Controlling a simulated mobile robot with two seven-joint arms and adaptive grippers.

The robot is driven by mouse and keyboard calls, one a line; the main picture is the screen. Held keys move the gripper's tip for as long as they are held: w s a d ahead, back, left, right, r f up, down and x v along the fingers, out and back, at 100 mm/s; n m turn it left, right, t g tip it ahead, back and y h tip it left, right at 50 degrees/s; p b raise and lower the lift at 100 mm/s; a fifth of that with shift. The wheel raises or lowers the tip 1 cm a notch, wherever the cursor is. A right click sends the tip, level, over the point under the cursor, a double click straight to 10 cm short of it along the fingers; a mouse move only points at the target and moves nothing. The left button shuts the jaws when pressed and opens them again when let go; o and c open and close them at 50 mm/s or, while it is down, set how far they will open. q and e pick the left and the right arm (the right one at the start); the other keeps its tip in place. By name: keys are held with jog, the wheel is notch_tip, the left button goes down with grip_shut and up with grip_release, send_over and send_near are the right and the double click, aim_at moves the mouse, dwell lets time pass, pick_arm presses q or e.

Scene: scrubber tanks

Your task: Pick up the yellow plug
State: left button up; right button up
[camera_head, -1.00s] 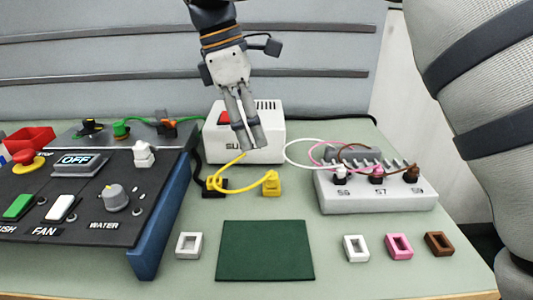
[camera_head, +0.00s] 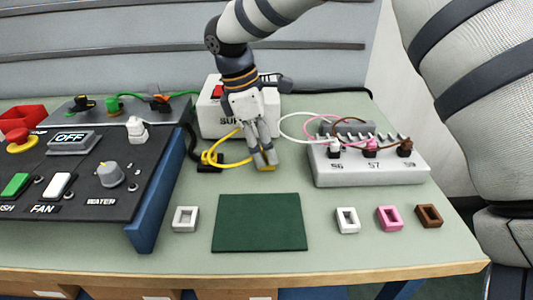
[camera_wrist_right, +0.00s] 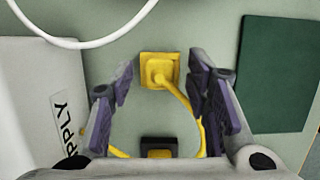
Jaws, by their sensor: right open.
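The yellow plug (camera_wrist_right: 159,70) stands on the green table, its yellow cable running to a black socket block (camera_wrist_right: 158,147). In the right wrist view it lies between and just ahead of my open fingers, with space on both sides. My right gripper (camera_head: 264,164) points down over the plug in the head view and hides most of it; a bit of yellow plug (camera_head: 266,168) shows at the fingertips. My right gripper also shows in the right wrist view (camera_wrist_right: 160,90), empty. My left gripper is not in view.
A white supply box (camera_head: 215,118) stands behind my gripper. A dark green mat (camera_head: 260,222) lies in front. A grey terminal block (camera_head: 370,172) with white, pink and brown plugs stands right, and a control panel (camera_head: 85,185) left. A white cable (camera_wrist_right: 95,42) loops nearby.

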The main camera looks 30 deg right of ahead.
grip_shut()
jog(key=shift+r, duration=0.3)
jog(key=v, duration=0.3)
jog(key=shift+s+d+r, duration=0.15)
jog(key=shift+s+d, duration=0.05)
jog(key=shift+d, duration=0.05)
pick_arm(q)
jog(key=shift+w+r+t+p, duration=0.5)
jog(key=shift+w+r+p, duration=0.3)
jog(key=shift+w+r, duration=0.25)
pick_arm(e)
jog(key=s+a+r, duration=0.9)
jog(key=a, duration=0.1)
jog(key=shift+s+a, duration=0.15)
